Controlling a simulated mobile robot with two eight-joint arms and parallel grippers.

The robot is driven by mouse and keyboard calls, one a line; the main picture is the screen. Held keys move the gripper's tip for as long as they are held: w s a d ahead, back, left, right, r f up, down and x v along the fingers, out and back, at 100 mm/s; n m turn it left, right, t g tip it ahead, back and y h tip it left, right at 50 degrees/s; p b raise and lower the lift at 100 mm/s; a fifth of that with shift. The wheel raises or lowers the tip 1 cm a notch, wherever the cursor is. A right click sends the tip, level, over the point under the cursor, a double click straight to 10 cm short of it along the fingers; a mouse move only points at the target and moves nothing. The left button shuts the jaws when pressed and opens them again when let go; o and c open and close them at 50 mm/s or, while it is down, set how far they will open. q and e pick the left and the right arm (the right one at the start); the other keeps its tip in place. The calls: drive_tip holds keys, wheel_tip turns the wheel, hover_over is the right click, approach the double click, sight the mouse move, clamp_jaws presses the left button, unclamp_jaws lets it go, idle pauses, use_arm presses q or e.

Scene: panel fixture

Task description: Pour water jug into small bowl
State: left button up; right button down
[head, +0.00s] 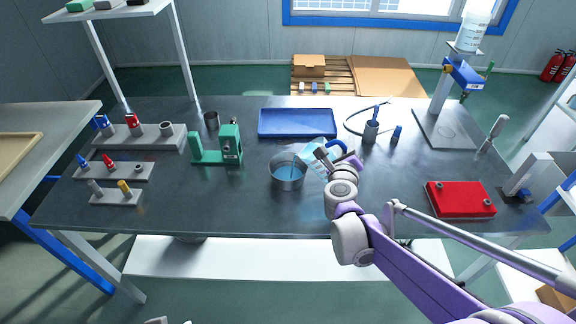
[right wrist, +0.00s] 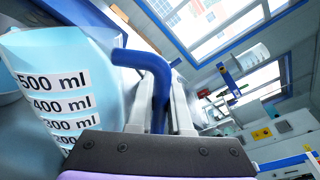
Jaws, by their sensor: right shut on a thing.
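The small metal bowl (head: 288,181) stands on the dark table near the middle, with blue liquid in it. The water jug (head: 311,157) is a clear, light-blue measuring jug with a blue handle. It is tilted to the left, its mouth at the bowl's right rim; I cannot tell whether water is flowing. My right gripper (head: 333,156) is shut on the jug's handle. In the right wrist view the jug (right wrist: 75,75) shows its ml labels, and the blue handle lies between the fingers (right wrist: 165,95). My left gripper is not in view.
A green fixture (head: 229,146) stands left of the bowl. A blue tray (head: 297,123) lies behind it. A dark cup with a cable (head: 371,132) is at the back right, and a red block (head: 460,198) is at the right. The table in front of the bowl is clear.

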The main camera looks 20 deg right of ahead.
drive_tip(key=shift+w+a+r+n+g, duration=0.15)
drive_tip(key=shift+w+a+r+n, duration=0.15)
drive_tip(key=shift+n, duration=0.25)
drive_tip(key=shift+w+a+r+n+g, duration=0.15)
drive_tip(key=shift+w+a+r+n, duration=0.15)
drive_tip(key=shift+n, duration=0.25)
idle(3.6)
drive_tip(key=m, duration=0.1)
drive_tip(key=s+d+f+m, duration=0.1)
drive_tip(key=shift+s+d+f+m+t, duration=0.2)
drive_tip(key=shift+s+d+m+t, duration=0.1)
drive_tip(key=shift+m+t, duration=0.1)
drive_tip(key=s+d+f+m+t+p, duration=0.1)
drive_tip(key=s+d+f+m+p, duration=0.2)
drive_tip(key=m, duration=0.4)
drive_tip(key=shift+s+d+f+m+t, duration=0.3)
drive_tip(key=shift+s+d+f, duration=0.25)
drive_tip(key=shift+d, duration=0.65)
drive_tip(key=shift+w+a, duration=0.1)
